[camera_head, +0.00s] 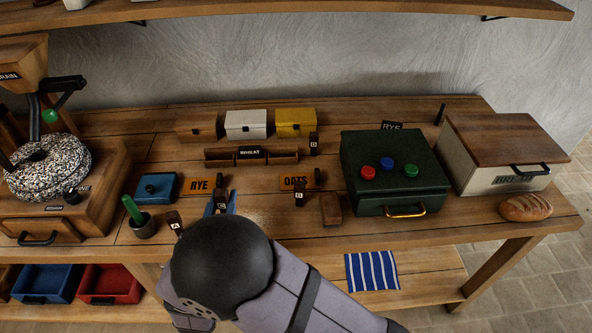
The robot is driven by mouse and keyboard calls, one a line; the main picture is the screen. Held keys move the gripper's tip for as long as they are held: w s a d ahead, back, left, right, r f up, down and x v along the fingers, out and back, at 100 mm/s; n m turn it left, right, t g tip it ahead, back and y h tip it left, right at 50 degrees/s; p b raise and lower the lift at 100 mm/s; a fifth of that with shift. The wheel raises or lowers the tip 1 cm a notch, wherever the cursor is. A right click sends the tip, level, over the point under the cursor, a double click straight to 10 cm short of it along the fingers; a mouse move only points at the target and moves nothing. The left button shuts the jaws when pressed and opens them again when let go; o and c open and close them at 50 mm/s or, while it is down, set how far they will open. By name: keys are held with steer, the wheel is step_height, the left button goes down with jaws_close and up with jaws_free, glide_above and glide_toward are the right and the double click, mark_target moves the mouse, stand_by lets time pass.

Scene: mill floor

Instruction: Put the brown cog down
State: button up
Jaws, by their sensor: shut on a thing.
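The dark round joint and grey links of my own arm fill the bottom middle of the picture. I cannot make out a brown cog anywhere in the view. The wooden bench (110,241) spreads out beyond my arm.
Several small dark lettered blocks, one marked A (173,220), stand near my arm. A green chest (372,205), bread bin (475,172) and loaf (525,208) are right. A grain mill (48,168) is left.

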steer(key=w+d+m+g+h+b, duration=0.1)
steer(key=w+d+m+h+b, duration=0.25)
steer(key=d, duration=0.65)
steer(key=w+d+m+g+h, duration=0.2)
steer(key=w+d+h, duration=0.35)
steer(key=d, duration=0.45)
steer(key=w+d+r+m+g+h+b, duration=0.2)
steer(key=d+r+g, duration=0.15)
steer(key=d, duration=0.75)
steer(key=w+d+r+m+g+h+b, duration=0.1)
steer(key=w+d+r+m+g+h, duration=0.2)
steer(key=d, duration=0.7)
step_height(320, 180, up, 4)
steer(key=n+t+y, duration=0.3)
steer(key=t, duration=0.1)
glide_above(370, 151)
steer(key=shift+m, duration=0.25)
steer(key=shift+s+f+p, duration=0.1)
steer(key=shift+f+p, duration=0.2)
steer(key=shift+f, duration=4.85)
